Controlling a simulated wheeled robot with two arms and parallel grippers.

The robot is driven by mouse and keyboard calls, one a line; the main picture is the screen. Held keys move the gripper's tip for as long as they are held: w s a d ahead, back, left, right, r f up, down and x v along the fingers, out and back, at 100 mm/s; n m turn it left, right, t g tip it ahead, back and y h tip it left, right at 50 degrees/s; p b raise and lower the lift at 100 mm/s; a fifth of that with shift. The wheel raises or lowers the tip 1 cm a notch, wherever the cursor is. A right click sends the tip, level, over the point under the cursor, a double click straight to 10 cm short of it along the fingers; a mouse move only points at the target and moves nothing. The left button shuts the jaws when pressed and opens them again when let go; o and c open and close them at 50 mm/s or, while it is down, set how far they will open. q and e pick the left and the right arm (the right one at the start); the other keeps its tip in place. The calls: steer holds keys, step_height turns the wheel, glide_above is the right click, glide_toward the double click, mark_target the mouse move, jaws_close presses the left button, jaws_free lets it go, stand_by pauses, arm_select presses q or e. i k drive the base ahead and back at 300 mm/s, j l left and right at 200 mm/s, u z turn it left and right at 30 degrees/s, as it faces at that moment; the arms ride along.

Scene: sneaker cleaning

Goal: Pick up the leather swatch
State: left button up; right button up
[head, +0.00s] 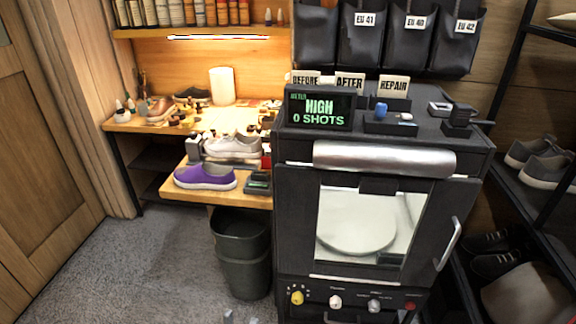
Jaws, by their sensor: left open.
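I cannot make out the leather swatch for certain among the small items on the wooden workbench (122,125). Brown and tan pieces lie at the bench's back left, too small to tell apart. My left gripper (241,319) shows only as fingertips at the bottom edge, apart and with nothing seen between them. It is low in front of the bin and well short of the bench. My right gripper is not in view.
A purple shoe (205,176) and a white sneaker (232,146) stand on the bench's front part. A dark bin (243,262) stands below. A black cabinet (300,205) with a glass door blocks the middle. Grey floor (150,270) is clear at left.

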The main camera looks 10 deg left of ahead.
mark_target(265, 162)
steer(key=i+j+z, duration=0.25)
steer(key=j, duration=0.15)
steer(key=j+z, duration=0.25)
steer(key=j, duration=0.15)
steer(key=j+z, duration=0.3)
steer(key=i+j, duration=0.05)
steer(key=j, duration=0.05)
